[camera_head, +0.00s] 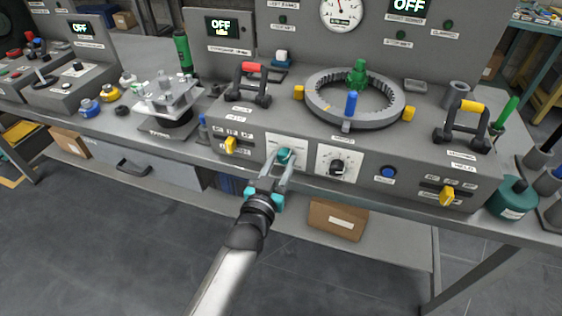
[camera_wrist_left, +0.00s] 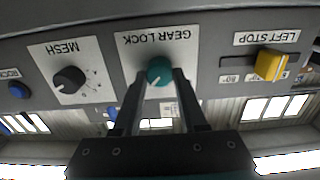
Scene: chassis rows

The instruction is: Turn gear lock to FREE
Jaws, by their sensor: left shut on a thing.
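The gear lock is a round teal knob (camera_wrist_left: 159,71) on a white plate marked GEAR LOCK (camera_wrist_left: 156,42) on the chassis front panel. In the wrist view it appears upside down, with a pale pointer line on its face. In the head view the knob (camera_head: 286,155) shows on the front face, left of the black MESH knob (camera_head: 337,167). My left gripper (camera_head: 283,166) reaches it from the front, its two fingers closed on the knob's sides; they also show in the wrist view (camera_wrist_left: 157,86). Which marking the pointer meets is too small to read. My right gripper is not in view.
A yellow LEFT STOP lever (camera_head: 230,145) sits left of the knob. A blue button (camera_head: 389,172) and another yellow lever (camera_head: 447,196) lie to the right. A ring gear (camera_head: 392,88) stands on the deck above. The space in front of the panel is open.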

